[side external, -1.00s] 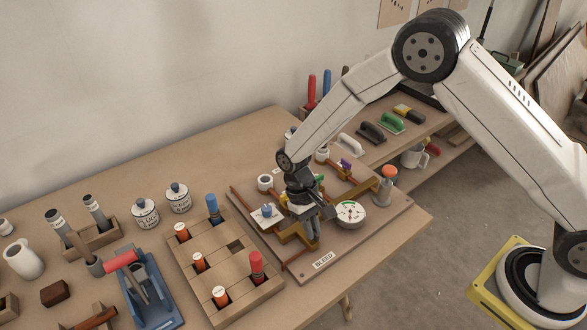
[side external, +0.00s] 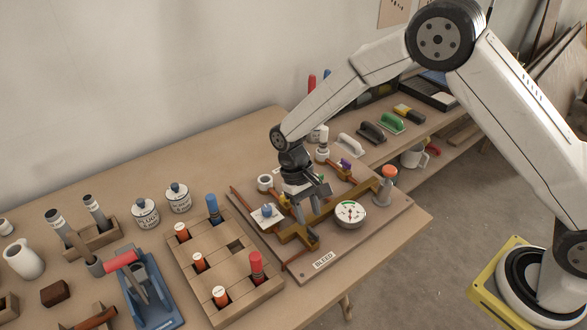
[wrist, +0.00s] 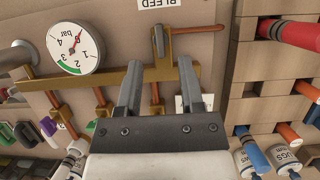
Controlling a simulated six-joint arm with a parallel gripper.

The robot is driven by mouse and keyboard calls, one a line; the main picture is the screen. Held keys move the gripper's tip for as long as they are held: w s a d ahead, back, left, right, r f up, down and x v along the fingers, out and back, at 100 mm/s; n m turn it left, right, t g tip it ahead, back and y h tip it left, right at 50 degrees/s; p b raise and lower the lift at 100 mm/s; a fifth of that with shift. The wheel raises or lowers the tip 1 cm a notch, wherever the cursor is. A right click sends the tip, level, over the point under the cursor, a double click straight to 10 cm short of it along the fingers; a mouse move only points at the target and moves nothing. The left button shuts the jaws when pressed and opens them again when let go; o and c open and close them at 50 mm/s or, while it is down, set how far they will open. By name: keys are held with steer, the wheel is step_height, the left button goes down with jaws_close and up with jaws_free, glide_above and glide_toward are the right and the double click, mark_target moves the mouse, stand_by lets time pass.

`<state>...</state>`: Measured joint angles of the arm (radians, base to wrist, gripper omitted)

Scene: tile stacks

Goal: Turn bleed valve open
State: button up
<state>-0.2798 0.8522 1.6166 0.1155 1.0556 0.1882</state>
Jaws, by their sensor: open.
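The bleed valve's grey handle (wrist: 158,42) stands on a brass fitting (wrist: 160,72) below the white BLEED label (wrist: 157,3) in the wrist view. The fitting also shows at the board's front in the side view (side external: 290,237), near the label (side external: 324,260). My gripper (side external: 307,216) is over the board by this fitting. In the wrist view its two fingers (wrist: 161,66) are spread apart with nothing held, and the handle lies just past their tips. I cannot tell their height over the handle. A round pressure gauge (side external: 350,212) sits right of the fingers.
Other small valves with green (wrist: 91,127) and purple (wrist: 65,113) handles stand on copper pipes on the board. An orange-topped post (side external: 388,176) is at its right. A wooden block rack (side external: 212,268) with coloured cylinders stands close on the left.

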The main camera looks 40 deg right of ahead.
steer(key=v, duration=0.3)
steer(key=shift+r, duration=0.1)
stand_by(0.3)
steer(key=s+d+r+t, duration=0.3)
steer(key=s+d, duration=0.3)
steer(key=s, duration=0.1)
steer(key=s+d+r+t, duration=0.4)
steer(key=s+d, duration=0.2)
steer(key=d, duration=0.1)
steer(key=shift+s+d, duration=0.25)
steer(key=shift+s, duration=0.1)
